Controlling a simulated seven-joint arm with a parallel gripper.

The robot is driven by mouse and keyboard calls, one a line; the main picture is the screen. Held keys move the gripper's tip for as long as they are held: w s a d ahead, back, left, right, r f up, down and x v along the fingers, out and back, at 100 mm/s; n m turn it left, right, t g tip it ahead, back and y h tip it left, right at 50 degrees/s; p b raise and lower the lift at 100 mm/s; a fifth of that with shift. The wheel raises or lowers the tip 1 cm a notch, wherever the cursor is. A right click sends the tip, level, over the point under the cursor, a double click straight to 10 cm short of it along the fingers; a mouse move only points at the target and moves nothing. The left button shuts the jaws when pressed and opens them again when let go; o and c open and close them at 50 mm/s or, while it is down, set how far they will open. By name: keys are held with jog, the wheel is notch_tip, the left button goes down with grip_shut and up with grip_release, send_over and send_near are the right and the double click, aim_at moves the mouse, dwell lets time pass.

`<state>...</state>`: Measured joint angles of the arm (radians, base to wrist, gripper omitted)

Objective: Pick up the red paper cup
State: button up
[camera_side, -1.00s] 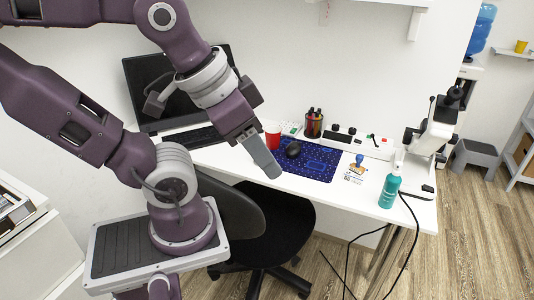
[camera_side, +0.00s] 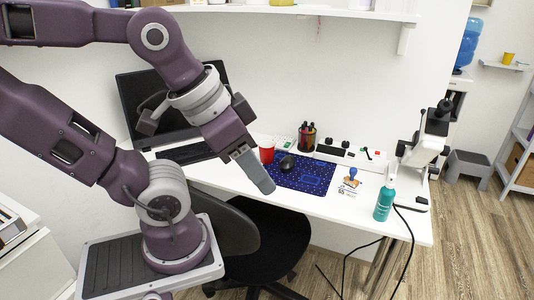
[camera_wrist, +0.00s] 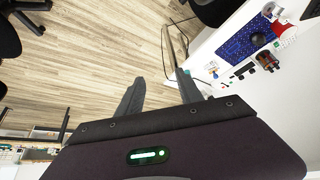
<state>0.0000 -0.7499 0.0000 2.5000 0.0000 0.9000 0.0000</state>
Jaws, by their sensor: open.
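The red paper cup (camera_side: 267,151) stands upright on the white desk, at the left edge of the blue mouse pad, in the side view. My gripper (camera_side: 265,187) hangs in front of the desk, pointing down and to the right, apart from the cup. Its fingers overlap each other in the side view. In the wrist view my gripper (camera_wrist: 160,77) is open, with nothing between its fingers and floor behind them. A small red shape, probably the cup (camera_wrist: 278,28), shows at the upper right there, well away from the fingers.
A black mouse (camera_side: 287,162) lies on the blue mouse pad (camera_side: 312,180), right of the cup. A black chair (camera_side: 262,235) stands in front.

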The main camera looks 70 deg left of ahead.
jog(key=o, duration=0.7)
jog(key=shift+o, duration=0.2)
